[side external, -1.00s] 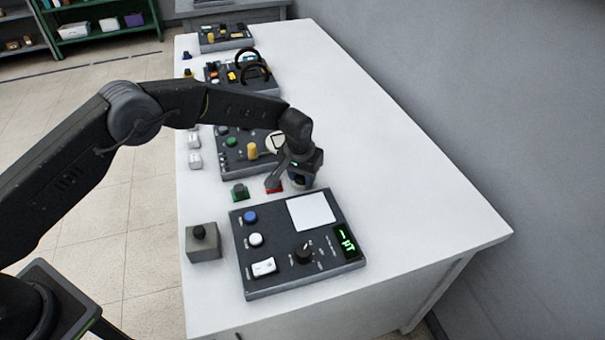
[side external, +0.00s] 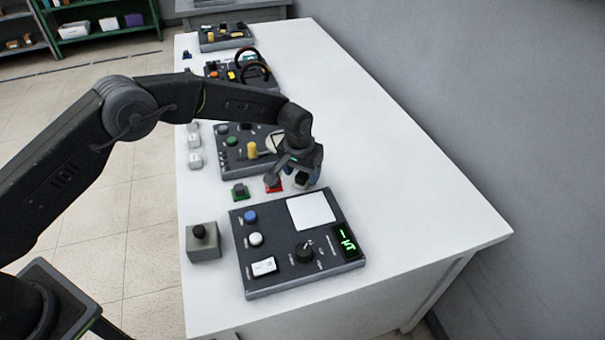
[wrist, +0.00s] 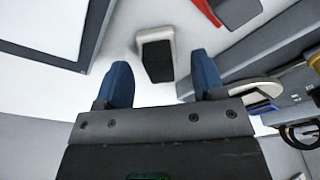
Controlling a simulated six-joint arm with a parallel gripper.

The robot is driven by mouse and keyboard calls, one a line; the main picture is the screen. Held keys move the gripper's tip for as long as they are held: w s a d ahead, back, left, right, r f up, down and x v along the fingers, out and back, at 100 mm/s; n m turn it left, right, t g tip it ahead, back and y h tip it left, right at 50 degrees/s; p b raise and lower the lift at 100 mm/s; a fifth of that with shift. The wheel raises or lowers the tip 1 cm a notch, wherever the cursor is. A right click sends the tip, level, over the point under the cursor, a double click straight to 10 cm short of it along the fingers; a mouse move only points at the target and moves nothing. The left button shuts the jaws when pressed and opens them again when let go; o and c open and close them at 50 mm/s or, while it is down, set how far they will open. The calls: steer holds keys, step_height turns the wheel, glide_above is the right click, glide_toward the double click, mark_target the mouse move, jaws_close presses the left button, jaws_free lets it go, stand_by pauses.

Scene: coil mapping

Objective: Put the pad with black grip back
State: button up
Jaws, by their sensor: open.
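The pad with black grip (wrist: 156,58) is a small white plate with a black block on it, lying on the white table. In the wrist view it sits between and just beyond the two blue fingertips, apart from both. My gripper (wrist: 162,80) is open and empty, pointing down over the table. In the side view my gripper (side external: 299,176) hangs just behind the front panel, and the black grip (side external: 301,184) shows partly between its fingers. A red pad (side external: 273,185) and a green pad (side external: 240,192), each with a dark grip, lie to its left.
The front panel (side external: 283,275) has knobs, a bare white square (side external: 311,211) and a lit green display (side external: 347,243). A grey block with a black knob (side external: 203,246) stands at its left. A second panel (side external: 233,165) lies behind my gripper. The table's right side is clear.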

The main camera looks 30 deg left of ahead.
step_height(320, 180, up, 11)
steer(key=s, duration=0.1)
steer(key=shift+s, duration=0.35)
step_height(320, 180, up, 11)
glide_above(299, 178)
steer(key=s+a, duration=0.5)
steer(key=s+a+r+t, duration=0.2)
steer(key=s+a+r, duration=0.3)
steer(key=s+r, duration=0.3)
steer(key=s+a+f+t, duration=0.1)
steer(key=s+a, duration=0.2)
steer(key=s, duration=0.8)
steer(key=s+a+f, duration=0.1)
steer(key=s+a, duration=0.2)
steer(key=s, duration=0.8)
steer(key=shift+s+a+f+t, duration=0.15)
steer(key=shift+a+t, duration=0.1)
steer(key=shift+t, duration=0.15)
